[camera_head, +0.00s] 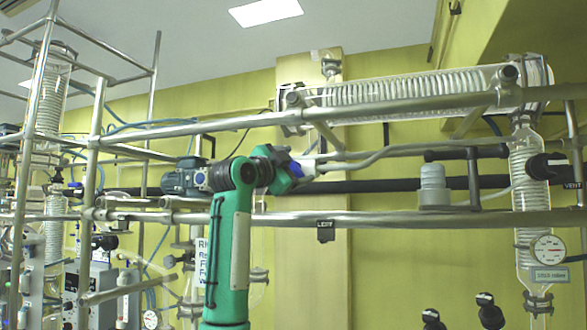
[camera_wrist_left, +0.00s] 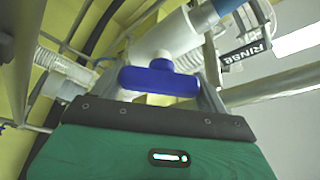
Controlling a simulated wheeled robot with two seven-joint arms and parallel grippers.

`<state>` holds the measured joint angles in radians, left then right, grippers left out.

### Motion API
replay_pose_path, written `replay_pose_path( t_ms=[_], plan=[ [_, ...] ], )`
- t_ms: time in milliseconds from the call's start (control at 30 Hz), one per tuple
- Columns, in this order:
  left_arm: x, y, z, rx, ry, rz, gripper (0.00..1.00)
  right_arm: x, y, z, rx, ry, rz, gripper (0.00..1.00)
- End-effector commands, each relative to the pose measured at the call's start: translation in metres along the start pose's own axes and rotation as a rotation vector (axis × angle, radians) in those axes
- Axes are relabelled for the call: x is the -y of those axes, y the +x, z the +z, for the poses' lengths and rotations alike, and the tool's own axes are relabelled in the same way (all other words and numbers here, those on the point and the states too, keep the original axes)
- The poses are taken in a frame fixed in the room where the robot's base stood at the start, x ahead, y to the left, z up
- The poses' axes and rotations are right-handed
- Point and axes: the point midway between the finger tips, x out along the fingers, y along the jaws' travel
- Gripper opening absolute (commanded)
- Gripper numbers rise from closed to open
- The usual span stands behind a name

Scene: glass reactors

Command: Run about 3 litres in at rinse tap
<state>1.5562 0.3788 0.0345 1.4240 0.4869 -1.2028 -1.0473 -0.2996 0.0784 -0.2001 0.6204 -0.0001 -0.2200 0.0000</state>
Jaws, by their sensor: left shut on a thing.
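The rinse tap's blue handle (camera_wrist_left: 160,80) lies crosswise in front of my left gripper (camera_wrist_left: 162,88) in the left wrist view, between its two grey fingers. The fingers are shut on the handle. A white tap body and pipe (camera_wrist_left: 165,38) run behind it, and a "RINSE" tag (camera_wrist_left: 243,52) hangs to the right. In the head view my left gripper (camera_head: 303,168) is at the tap, against the pale pipe end; the blue handle (camera_head: 296,170) shows only as a small patch. My right gripper is in neither view. No water level or flow shows.
Metal frame rails (camera_head: 400,218) cross below and above the gripper. A long glass coil condenser (camera_head: 410,90) lies above right. A motor (camera_head: 185,178) sits left of my wrist. A glass column with a dial gauge (camera_head: 548,250) stands at the right.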

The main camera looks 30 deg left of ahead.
Motion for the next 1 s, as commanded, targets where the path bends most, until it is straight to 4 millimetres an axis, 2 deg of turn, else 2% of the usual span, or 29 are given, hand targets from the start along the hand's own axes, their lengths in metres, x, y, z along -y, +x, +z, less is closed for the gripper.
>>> replay_pose_path(
  t_ms=[500,1000],
  plan=[
    [0.000,0.001,0.000,0.004,0.425,0.181,0.54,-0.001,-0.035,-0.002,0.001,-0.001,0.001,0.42],
    [-0.004,0.000,0.001,0.001,0.617,0.261,0.54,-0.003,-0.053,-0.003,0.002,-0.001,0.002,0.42]
  ],
)
